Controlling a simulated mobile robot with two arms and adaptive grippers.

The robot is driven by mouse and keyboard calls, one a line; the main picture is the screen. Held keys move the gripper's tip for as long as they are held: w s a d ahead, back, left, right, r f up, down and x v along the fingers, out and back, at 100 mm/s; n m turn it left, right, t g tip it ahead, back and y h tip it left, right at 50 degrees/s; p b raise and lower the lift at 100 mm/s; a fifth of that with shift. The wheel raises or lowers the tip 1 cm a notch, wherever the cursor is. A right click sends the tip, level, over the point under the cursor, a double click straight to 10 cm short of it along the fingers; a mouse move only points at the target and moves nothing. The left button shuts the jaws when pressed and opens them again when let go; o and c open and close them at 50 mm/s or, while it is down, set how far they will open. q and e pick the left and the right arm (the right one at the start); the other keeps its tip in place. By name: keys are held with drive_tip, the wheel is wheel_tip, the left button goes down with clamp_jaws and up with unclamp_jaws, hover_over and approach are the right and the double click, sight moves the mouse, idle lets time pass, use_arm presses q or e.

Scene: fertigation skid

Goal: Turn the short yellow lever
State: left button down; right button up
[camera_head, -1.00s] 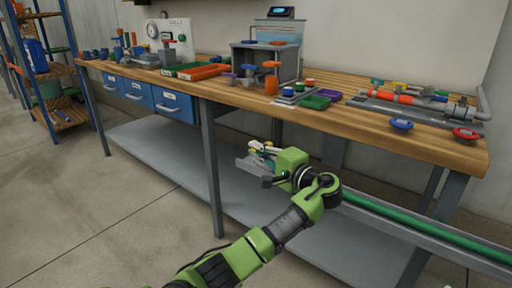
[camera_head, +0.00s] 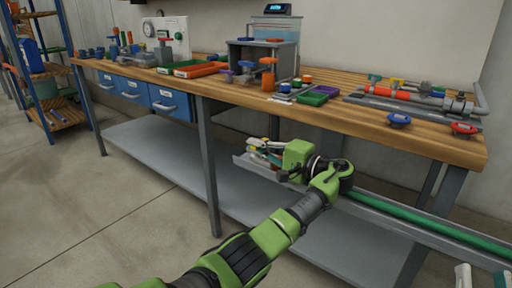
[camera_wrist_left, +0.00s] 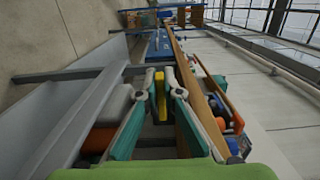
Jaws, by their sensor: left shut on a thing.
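My left gripper (camera_head: 264,150) is in front of the bench, below the front edge of its wooden top in the head view. In the left wrist view its teal fingers (camera_wrist_left: 160,92) are closed on the two sides of a narrow upright yellow piece, which looks like the short yellow lever (camera_wrist_left: 160,88). The lever's base and pivot are hidden by the fingers. In the head view the fingers and arm cover most of it. My right gripper (camera_head: 482,277) shows only as two pale fingertips, spread apart and empty, at the bottom right corner.
The wooden bench top (camera_head: 330,115) carries a pipe assembly (camera_head: 415,98), a blue knob (camera_head: 399,119), a red knob (camera_head: 464,128) and trays. A green pipe (camera_head: 420,230) runs in a grey channel below. The floor at left is clear.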

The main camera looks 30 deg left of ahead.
use_arm(q)
drive_tip(key=c, duration=2.2)
unclamp_jaws()
drive_tip(key=shift+d, duration=0.1)
drive_tip(key=d, duration=1.1)
drive_tip(key=shift+s+d, duration=0.35)
drive_tip(key=shift+d, duration=0.05)
drive_tip(key=shift+f, duration=0.1)
